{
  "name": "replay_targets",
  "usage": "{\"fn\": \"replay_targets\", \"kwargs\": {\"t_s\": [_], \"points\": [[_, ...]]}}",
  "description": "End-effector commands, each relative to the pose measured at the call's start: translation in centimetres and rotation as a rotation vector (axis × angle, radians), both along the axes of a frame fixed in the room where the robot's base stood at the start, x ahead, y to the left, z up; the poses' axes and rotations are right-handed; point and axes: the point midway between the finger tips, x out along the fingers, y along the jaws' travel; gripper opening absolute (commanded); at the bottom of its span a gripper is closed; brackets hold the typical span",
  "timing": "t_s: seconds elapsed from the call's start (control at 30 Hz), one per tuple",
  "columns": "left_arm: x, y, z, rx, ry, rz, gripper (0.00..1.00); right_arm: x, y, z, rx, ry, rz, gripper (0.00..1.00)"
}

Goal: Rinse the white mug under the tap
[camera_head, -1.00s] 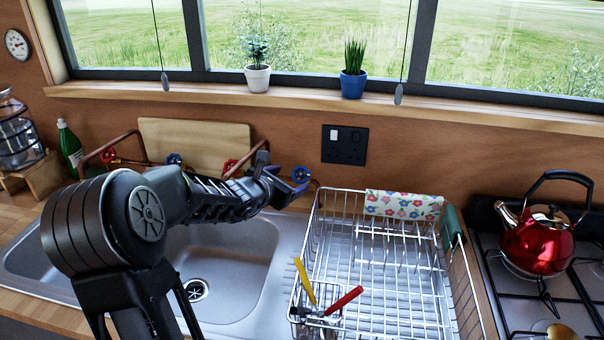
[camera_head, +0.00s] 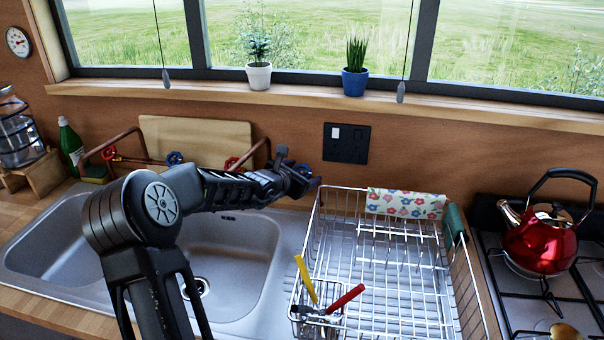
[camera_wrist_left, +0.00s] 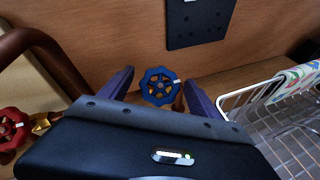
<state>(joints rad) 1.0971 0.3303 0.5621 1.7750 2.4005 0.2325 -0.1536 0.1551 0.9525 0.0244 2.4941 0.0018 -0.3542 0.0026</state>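No white mug shows in either view. My left gripper (camera_head: 304,178) is at the right end of the tap fittings behind the sink. In the left wrist view its fingers (camera_wrist_left: 158,90) are open, one on each side of a blue tap handle (camera_wrist_left: 160,86). The handle seems to be just ahead of or between the fingertips; contact cannot be told. A red handle (camera_wrist_left: 12,128) and a copper pipe (camera_wrist_left: 30,40) are to the left in that view. The sink (camera_head: 235,245) is partly hidden by my arm. My right gripper is not in view.
A wire dish rack (camera_head: 318,225) with a yellow and a red-handled utensil stands right of the sink. A red kettle (camera_head: 540,245) sits on the stove. A cutting board (camera_head: 200,135) and a green bottle (camera_head: 70,148) are behind the sink.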

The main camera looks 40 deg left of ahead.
Motion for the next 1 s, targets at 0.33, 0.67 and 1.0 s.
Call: {"fn": "replay_targets", "kwargs": {"t_s": [0.33, 0.67, 1.0], "points": [[-0.03, 0.00, -0.01, 0.000, 0.000, 0.000, 0.43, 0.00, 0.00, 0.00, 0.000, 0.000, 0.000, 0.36], [-0.04, 0.00, -0.02, 0.000, 0.000, 0.000, 0.16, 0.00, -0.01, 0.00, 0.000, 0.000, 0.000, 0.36], [-0.03, -0.02, -0.30, -0.004, -0.003, 0.007, 0.10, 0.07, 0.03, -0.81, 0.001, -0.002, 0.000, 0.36]]}}
